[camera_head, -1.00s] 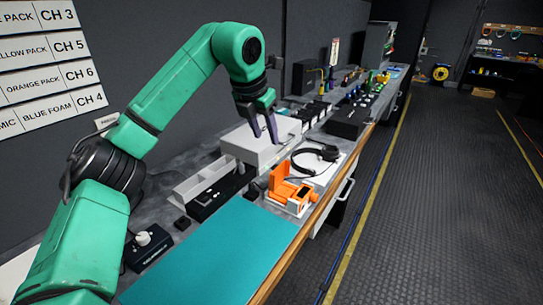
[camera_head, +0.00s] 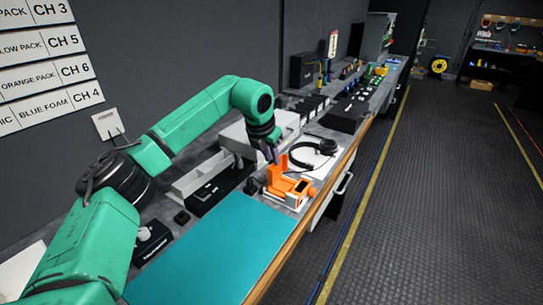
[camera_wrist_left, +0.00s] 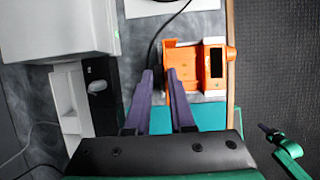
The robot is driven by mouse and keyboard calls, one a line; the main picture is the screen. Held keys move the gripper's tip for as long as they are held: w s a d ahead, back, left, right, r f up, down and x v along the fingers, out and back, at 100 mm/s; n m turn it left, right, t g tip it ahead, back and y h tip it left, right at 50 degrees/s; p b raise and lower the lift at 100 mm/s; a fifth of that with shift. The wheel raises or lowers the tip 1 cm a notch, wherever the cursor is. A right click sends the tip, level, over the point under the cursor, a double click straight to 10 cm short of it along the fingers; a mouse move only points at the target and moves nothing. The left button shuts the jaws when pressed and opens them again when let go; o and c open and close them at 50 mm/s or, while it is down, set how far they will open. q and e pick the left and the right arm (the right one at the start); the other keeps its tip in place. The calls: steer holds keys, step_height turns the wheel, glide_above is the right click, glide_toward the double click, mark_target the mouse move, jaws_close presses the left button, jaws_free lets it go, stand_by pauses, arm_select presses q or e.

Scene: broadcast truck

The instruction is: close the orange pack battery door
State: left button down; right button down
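The orange pack (camera_head: 286,190) lies on the bench near its front edge, beyond the teal mat. In the left wrist view the pack (camera_wrist_left: 213,70) shows an open, tray-like orange compartment (camera_wrist_left: 184,56) beside a part with a dark window. In the head view an orange panel stands up at its far side; I cannot tell clearly if this is the battery door. My left gripper (camera_head: 272,157) is just above and behind the pack. In the left wrist view its purple fingers (camera_wrist_left: 160,73) are a little apart, with nothing between them, by the compartment's left side.
Black headphones (camera_head: 318,150) lie beyond the pack, and a pale box (camera_head: 285,124) stands behind my gripper. A teal mat (camera_head: 215,250) covers the near bench. A cable runs left of the pack in the left wrist view. A green arm part shows at that view's lower right.

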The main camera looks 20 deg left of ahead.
arm_select(q)
steer(key=shift+d, duration=0.1)
stand_by(0.4)
steer(key=shift+d+r+y, duration=0.1)
steer(key=shift+d+y, duration=0.1)
steer(key=shift+y, duration=0.1)
steer(key=d, duration=0.1)
steer(key=d+y, duration=0.1)
steer(key=y, duration=0.1)
steer(key=shift+s+d+f+m, duration=0.25)
steer(key=shift+d+f+m, duration=0.05)
steer(key=shift+d, duration=0.1)
steer(key=shift+s+f, duration=0.1)
steer(key=shift+f, duration=0.05)
stand_by(1.0)
steer(key=c, duration=0.8)
jaws_free()
